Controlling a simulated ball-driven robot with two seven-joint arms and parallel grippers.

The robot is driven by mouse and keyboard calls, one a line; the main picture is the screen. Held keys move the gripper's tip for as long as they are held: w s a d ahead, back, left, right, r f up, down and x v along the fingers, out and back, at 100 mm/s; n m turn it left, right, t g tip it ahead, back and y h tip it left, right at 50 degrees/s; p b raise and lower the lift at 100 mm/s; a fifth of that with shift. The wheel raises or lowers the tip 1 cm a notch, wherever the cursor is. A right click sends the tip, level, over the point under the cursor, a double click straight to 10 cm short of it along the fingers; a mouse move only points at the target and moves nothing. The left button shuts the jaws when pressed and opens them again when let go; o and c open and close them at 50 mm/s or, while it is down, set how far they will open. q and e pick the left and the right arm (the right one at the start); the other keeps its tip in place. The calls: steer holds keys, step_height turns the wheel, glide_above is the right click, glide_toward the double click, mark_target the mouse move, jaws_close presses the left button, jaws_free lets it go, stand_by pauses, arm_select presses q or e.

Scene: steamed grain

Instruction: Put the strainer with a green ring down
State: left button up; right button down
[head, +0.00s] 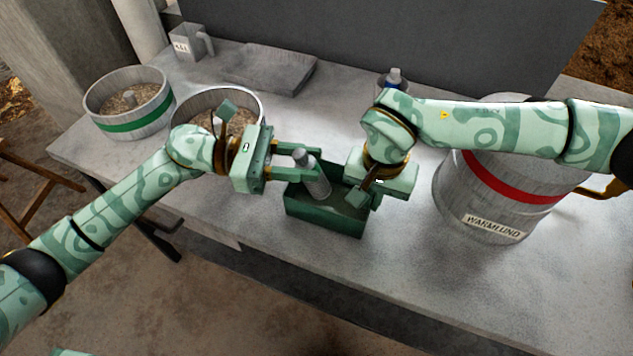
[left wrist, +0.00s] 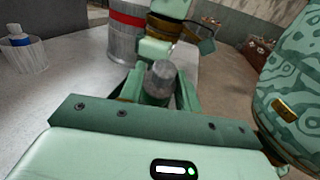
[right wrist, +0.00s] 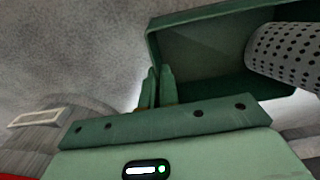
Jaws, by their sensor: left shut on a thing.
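My left gripper (head: 308,166) is shut on a grey cylinder (head: 318,184), tilted over an open green box (head: 330,216). In the right wrist view the cylinder (right wrist: 288,52) shows a perforated wall, like a strainer; I see no green ring on it, and the fingers hide part of it. Whether it touches the box floor I cannot tell. A round tub with a green band (head: 132,122) stands at the far left, holding grain and a grey upright piece. My right gripper (right wrist: 158,76) is shut and empty at the box's right side.
A second grain tub (head: 212,92) stands behind my left gripper. A large metal vessel with a red band (head: 500,195) stands at right. A jug (head: 186,44), a grey slab (head: 268,68) and a blue-labelled bottle (head: 394,78) are at the back. The table front left of the box is clear.

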arm_select(q)
step_height(320, 180, down, 6)
steer(key=shift+f, duration=0.25)
steer(key=o, duration=1)
steer(key=shift+f, duration=0.1)
steer(key=shift+o, duration=0.2)
steer(key=shift+a, duration=0.25)
steer(key=a, duration=1.1)
steer(key=shift+w+a+r, duration=0.15)
steer(key=shift+a+r, duration=0.15)
